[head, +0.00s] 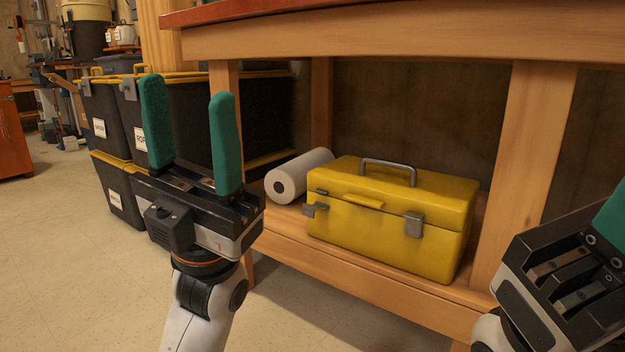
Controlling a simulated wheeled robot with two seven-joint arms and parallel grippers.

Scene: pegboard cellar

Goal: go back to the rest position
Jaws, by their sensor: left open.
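My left gripper (190,130) points upward at the left of the head view, in front of the workbench. Its two green fingers stand wide apart with nothing between them. My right gripper (607,222) is at the lower right edge of the view. Only one green finger of it shows, cut off by the picture edge, so I cannot see how far its jaws are apart.
A wooden workbench (400,40) stands close ahead. Its lower shelf (340,268) holds a yellow toolbox (380,215) and a white paper roll (300,172). Black bins with yellow lids (105,125) are stacked to the left. The floor (60,250) at the left is clear.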

